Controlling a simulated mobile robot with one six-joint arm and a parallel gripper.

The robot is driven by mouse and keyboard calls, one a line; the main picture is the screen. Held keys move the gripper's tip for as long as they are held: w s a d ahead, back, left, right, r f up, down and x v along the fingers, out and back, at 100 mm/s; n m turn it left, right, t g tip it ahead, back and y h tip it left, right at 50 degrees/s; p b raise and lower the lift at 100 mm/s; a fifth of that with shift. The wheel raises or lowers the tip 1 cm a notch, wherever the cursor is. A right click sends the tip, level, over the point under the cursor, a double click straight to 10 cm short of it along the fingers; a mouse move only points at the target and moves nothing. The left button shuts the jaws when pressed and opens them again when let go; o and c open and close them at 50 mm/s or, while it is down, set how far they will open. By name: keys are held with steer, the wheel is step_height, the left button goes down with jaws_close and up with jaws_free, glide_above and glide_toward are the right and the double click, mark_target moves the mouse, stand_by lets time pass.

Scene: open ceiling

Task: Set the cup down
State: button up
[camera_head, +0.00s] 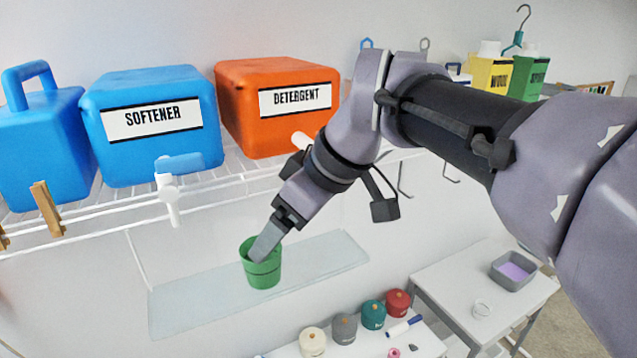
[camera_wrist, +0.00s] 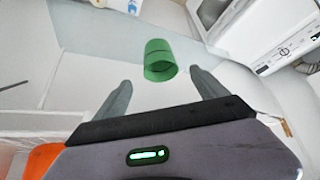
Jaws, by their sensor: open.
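The green cup (camera_head: 264,272) stands upright on a translucent glass shelf (camera_head: 190,305) below the wire rack. In the head view my gripper (camera_head: 262,250) reaches down from the upper right, and its finger overlaps the cup's rim. In the wrist view the cup (camera_wrist: 159,60) lies ahead of the two fingers, centred between them. My gripper (camera_wrist: 158,90) is open there, with a clear gap between the fingertips and nothing in it. Whether a finger touches the cup, I cannot tell.
A blue softener box (camera_head: 150,155) and an orange detergent box (camera_head: 265,130) stand on the wire rack (camera_head: 110,215) close above. Several round-lidded jars (camera_head: 345,328) stand on a lower white surface. A white appliance (camera_wrist: 260,35) is at the wrist view's right. The glass shelf is bare beside the cup.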

steer(key=s+d+f+m+t+h, duration=0.2)
steer(key=s+d+f+m, duration=0.4)
steer(key=s+d+m, duration=0.25)
steer(key=s+d+f+m+t+h, duration=0.1)
steer(key=s+d+f+m+h, duration=0.1)
steer(key=s+d+f+m, duration=0.55)
step_height(320, 180, down, 35)
steer(key=d+m+b, duration=0.1)
steer(key=d+b, duration=0.1)
steer(key=b, duration=3.3)
steer(key=shift+w+d+r+m, duration=0.15)
steer(key=shift+r+m, duration=0.05)
steer(key=shift+m, duration=0.1)
